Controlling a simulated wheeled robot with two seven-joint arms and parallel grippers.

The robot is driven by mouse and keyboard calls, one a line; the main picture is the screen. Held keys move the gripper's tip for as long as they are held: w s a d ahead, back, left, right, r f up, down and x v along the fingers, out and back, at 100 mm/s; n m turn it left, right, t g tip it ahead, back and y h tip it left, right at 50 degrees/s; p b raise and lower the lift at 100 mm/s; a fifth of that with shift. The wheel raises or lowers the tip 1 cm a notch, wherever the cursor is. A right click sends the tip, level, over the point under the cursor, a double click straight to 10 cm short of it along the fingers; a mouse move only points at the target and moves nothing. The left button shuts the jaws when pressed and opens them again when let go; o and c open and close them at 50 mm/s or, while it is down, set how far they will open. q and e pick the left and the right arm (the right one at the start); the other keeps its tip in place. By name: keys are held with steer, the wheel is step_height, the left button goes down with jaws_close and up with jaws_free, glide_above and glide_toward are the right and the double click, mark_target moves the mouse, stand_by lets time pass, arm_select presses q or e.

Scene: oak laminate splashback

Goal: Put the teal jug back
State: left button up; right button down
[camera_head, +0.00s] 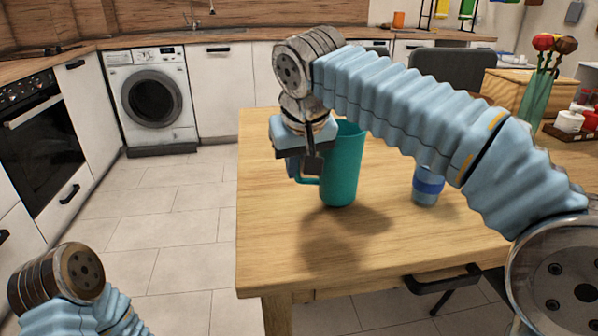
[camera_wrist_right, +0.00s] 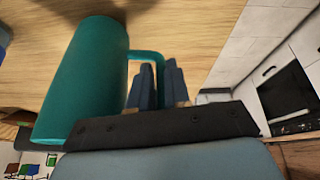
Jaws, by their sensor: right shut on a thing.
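The teal jug (camera_head: 345,170) is upright over the wooden table (camera_head: 275,240), left of the table's middle. It also shows large in the right wrist view (camera_wrist_right: 85,80). My right gripper (camera_head: 306,168) is at the jug's left side, shut on its handle (camera_wrist_right: 148,56). The fingers (camera_wrist_right: 160,82) close around the handle in the wrist view. A shadow lies on the table in front of the jug; I cannot tell for sure whether its base touches the wood. My left wrist shows at the lower left of the head view, but its gripper is not in view.
A blue cup (camera_head: 428,187) stands right of the jug, under my right forearm. A vase with flowers (camera_head: 538,95), a wooden box (camera_head: 515,95) and a tray of jars (camera_head: 572,132) are at the right. A dark chair (camera_head: 455,72) stands behind. The table's front left is clear.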

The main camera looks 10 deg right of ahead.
steer(key=shift+f, duration=0.5)
steer(key=shift+f, duration=0.2)
steer(key=c, duration=1.1)
jaws_free()
steer(key=shift+s+r, duration=0.1)
steer(key=shift+r, duration=0.35)
steer(key=shift+p+v, duration=1.35)
steer(key=shift+v, duration=4.4)
